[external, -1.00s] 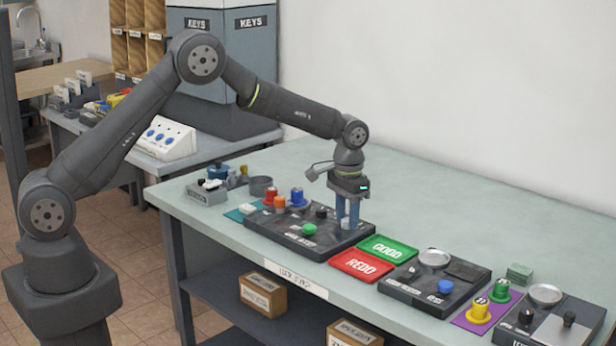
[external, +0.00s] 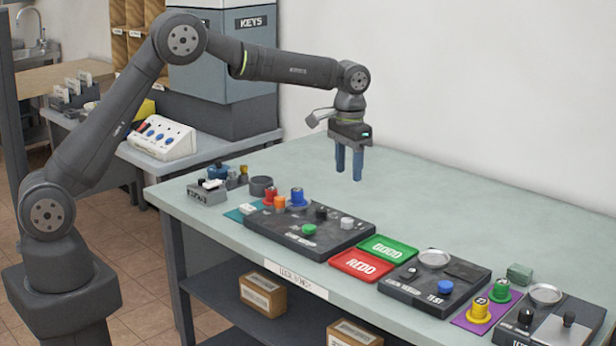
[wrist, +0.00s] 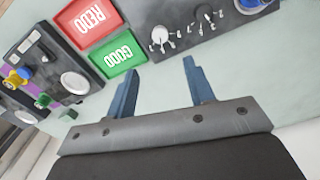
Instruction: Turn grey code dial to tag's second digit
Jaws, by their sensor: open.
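The grey dial (external: 347,223) is a small light-grey knob at the right end of a dark panel (external: 275,228) on the bench. In the wrist view the grey dial (wrist: 160,36) sits just beyond my fingertips, with white marks around it. Its exact setting is too small to read. My gripper (external: 349,176) is open and empty, raised above the bench over that end of the panel. Its two blue fingers also show in the wrist view (wrist: 161,68), apart from the dial. I cannot pick out a readable tag digit.
A black knob (external: 321,212) and a green button (external: 309,230) share the panel. Red, orange and blue pieces stand at its back left. The green GOOD mat (external: 388,248) and red REDO mat (external: 361,265) lie to the right. The bench behind is clear.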

